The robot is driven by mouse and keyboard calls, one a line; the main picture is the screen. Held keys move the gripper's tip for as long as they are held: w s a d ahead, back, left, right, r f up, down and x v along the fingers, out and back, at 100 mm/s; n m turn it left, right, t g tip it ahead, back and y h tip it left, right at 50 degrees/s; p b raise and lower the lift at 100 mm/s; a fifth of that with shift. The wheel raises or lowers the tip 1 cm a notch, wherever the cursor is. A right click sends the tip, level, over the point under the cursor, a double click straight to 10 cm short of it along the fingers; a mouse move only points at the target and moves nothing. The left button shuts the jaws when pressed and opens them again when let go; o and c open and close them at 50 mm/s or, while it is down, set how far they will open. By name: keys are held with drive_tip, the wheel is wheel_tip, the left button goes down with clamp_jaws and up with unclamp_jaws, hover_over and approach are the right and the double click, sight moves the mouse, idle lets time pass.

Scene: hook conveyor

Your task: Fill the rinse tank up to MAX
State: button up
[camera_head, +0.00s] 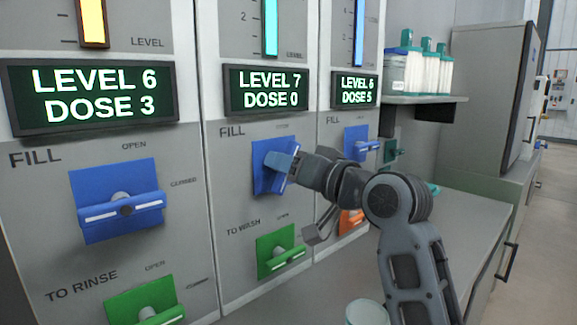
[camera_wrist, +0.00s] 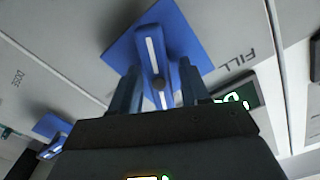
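The middle panel (camera_head: 218,185) has a display (camera_head: 268,89) reading LEVEL 7, DOSE 0, and a cyan level bar (camera_head: 270,28) cut off by the top edge. Below FILL is a blue handle (camera_head: 265,172) on a blue plate. My gripper (camera_head: 290,165) is at this handle. In the wrist view my fingers (camera_wrist: 157,92) stand on both sides of the blue handle (camera_wrist: 151,50); whether they press on it cannot be told. Below it is a green handle (camera_head: 279,254) marked TO WASH. No MAX mark or tank name shows.
The left panel's display (camera_head: 92,94) reads LEVEL 6, DOSE 3; its blue handle (camera_head: 120,208) and green TO RINSE handle (camera_head: 147,308) are close by. The right panel's display (camera_head: 355,88) reads LEVEL 6, DOSE 5. A counter (camera_head: 470,225) and a shelf (camera_head: 425,99) with containers stand right.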

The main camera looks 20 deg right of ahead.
clamp_jaws()
drive_tip(key=shift+r+m+p, duration=0.1)
drive_tip(key=shift+m+p, duration=0.2)
drive_tip(key=shift+p, duration=0.25)
drive_tip(key=shift+r+m+p, duration=0.1)
drive_tip(key=shift+m+p, duration=0.5)
drive_tip(key=shift+p, duration=0.25)
drive_tip(key=m+p, duration=0.2)
drive_tip(key=p, duration=0.1)
drive_tip(key=shift+m, duration=0.3)
drive_tip(key=m+p, duration=0.5)
drive_tip(key=p, duration=0.1)
drive_tip(key=shift+d, duration=0.15)
drive_tip(key=shift+f+m+p, duration=0.35)
drive_tip(key=shift+m+p, duration=0.65)
drive_tip(key=shift+m, duration=0.1)
drive_tip(key=shift+f, duration=0.1)
